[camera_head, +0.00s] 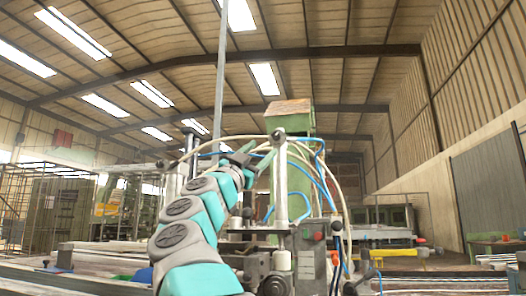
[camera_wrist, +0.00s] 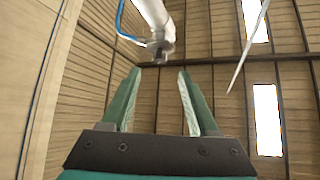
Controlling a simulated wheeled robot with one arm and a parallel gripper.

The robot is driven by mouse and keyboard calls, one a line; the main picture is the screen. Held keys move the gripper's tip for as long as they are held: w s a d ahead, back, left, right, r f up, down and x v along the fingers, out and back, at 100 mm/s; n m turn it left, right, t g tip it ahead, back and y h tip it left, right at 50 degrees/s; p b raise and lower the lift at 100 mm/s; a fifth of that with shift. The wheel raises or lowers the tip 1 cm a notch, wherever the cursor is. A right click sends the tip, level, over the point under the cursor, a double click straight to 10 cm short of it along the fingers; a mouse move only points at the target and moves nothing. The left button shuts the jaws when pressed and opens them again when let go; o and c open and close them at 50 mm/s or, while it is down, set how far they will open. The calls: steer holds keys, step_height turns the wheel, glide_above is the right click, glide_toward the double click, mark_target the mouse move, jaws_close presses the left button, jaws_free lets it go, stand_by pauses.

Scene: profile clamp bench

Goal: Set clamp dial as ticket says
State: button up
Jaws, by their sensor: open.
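My gripper (camera_head: 262,158) is raised high at the end of my teal and grey arm, in front of the clamp machine (camera_head: 310,262). In the wrist view my gripper (camera_wrist: 159,72) has its two green fingers apart, with nothing between them. It points up towards the roof. A white cylinder with a grey metal end (camera_wrist: 160,44) shows just beyond the fingertips; I cannot tell its distance. I cannot make out a clamp dial or a ticket in either view. My arm covers part of the machine.
A metal post (camera_head: 281,185) and curved white and blue hoses (camera_head: 325,185) rise close to the gripper. A green column with a brown-topped box (camera_head: 289,114) stands behind. Long profiles (camera_head: 445,283) lie across the bench on the right. The air above the arm is mostly clear.

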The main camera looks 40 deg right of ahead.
mark_target(275, 137)
stand_by(0.3)
steer(key=d+r+m+t+y, duration=0.1)
steer(key=m+t, duration=0.2)
steer(key=m, duration=0.5)
steer(key=d+r+m+t+y+b, duration=0.1)
steer(key=d+m+t, duration=0.1)
steer(key=m, duration=0.7)
steer(key=d+r+m+t+y+b, duration=0.1)
steer(key=m+t, duration=0.2)
steer(key=m, duration=0.6)
steer(key=shift+w+d+r+t, duration=0.1)
steer(key=shift+d+r+t, duration=0.2)
steer(key=shift+r, duration=0.05)
steer(key=shift+p+x, duration=0.6)
steer(key=shift+x, duration=0.3)
